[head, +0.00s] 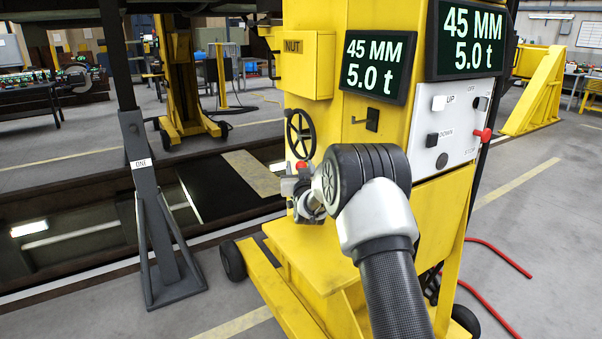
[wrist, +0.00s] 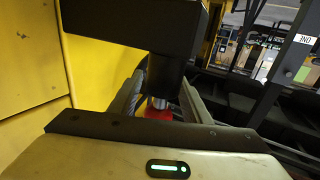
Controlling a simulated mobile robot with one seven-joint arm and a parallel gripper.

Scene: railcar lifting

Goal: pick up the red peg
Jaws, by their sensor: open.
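A small red piece, apparently the peg (head: 302,165), shows at the yellow lifting column, just below the black handwheel and beside my gripper (head: 303,192). In the wrist view a red part (wrist: 158,114) with a short grey metal piece above it shows between the two fingers of my gripper (wrist: 160,100). The fingers stand apart, one on each side of it. I cannot tell whether either finger touches it. A dark block (wrist: 135,25) in the upper middle of the wrist view hides what lies behind it. My wrist covers part of the column in the head view.
The yellow column (head: 350,130) carries a box marked NUT (head: 306,65), a handwheel (head: 300,134), 45 MM 5.0 t displays and a button panel (head: 450,125) with a red knob (head: 484,135). A grey stand (head: 150,210) is left, by a floor pit. A red hose lies right.

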